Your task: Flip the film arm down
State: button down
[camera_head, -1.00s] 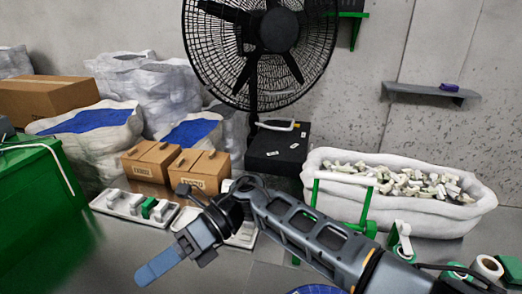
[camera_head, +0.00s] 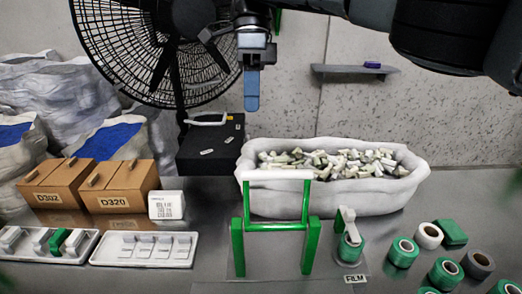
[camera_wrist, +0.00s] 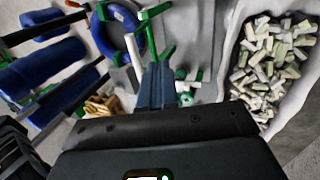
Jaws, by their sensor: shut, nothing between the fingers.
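A green upright frame (camera_head: 274,222) with a white bar across its top stands on a grey base plate beside a small label reading FILM (camera_head: 355,278). Its upper part, which looks like the film arm, points up between two green side posts. A pale lever (camera_head: 347,226) stands at a green roll to its right. My gripper (camera_head: 252,92) hangs fingers down, above and behind the white bar in the picture, apart from it. Its blue fingers are together and empty. In the wrist view the gripper (camera_wrist: 158,85) points toward green bars and a white bar (camera_wrist: 133,48).
A white sack of pale pieces (camera_head: 335,192) lies behind the frame. Cartons (camera_head: 120,186), a small white box (camera_head: 166,205) and white trays (camera_head: 145,249) are left. Green and white rolls (camera_head: 403,252) are right. A fan and a black box (camera_head: 210,148) stand behind.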

jog(key=shift+w+d+r, duration=0.3)
jog(key=shift+d+r, duration=0.2)
jog(key=shift+r, duration=0.1)
jog(key=shift+f, duration=0.1)
jog(key=s+f+p, duration=0.1)
jog(key=s+f, duration=0.6)
jog(key=f, duration=0.2)
jog(key=shift+s+f, duration=0.15)
jog(key=shift+s, duration=0.2)
dwell(0.3)
